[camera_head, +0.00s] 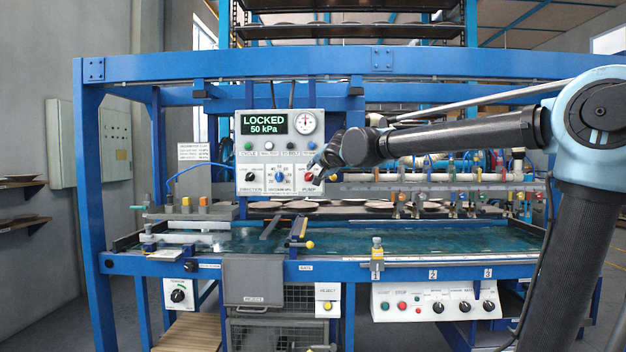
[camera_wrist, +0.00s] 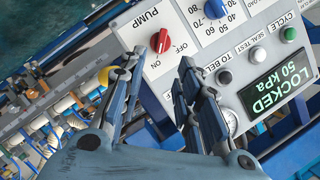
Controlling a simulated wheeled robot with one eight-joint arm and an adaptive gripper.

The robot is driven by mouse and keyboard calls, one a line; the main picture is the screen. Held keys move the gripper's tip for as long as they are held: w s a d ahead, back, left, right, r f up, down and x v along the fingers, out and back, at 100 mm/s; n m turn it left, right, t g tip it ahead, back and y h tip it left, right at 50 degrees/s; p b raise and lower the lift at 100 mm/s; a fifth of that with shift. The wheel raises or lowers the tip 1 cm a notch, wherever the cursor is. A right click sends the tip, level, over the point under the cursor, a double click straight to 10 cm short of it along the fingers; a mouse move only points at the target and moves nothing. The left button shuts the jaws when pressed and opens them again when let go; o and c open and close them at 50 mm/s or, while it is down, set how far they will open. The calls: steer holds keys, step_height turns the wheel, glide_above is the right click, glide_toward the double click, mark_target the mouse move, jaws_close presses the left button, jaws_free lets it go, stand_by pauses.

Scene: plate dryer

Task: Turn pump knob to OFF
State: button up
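The pump knob (camera_wrist: 161,42) is red and sits on a white plate marked PUMP, ON and OFF in the wrist view, where the lettering is turned. Which mark it points to is hard to tell. My gripper (camera_wrist: 158,62) is open, with its two fingers apart on either side of the knob's plate, and nothing is between them. In the head view the red knob (camera_head: 309,177) is at the lower right of the grey control panel (camera_head: 245,163). My gripper (camera_head: 318,169) is close beside it, partly covering the plate. Whether the fingers touch the panel is unclear.
The display (camera_head: 264,123) reads LOCKED 50 kPa, with a gauge (camera_head: 305,122) beside it. A blue dial (camera_head: 280,176) is left of the pump knob. A row of valves and hoses (camera_head: 430,178) runs to the right. A blue frame beam (camera_head: 330,65) passes above.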

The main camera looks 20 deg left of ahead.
mark_target(311, 176)
steer(key=x, duration=1)
steer(key=shift+w+a, duration=0.1)
steer(key=shift+w, duration=0.1)
jaws_close()
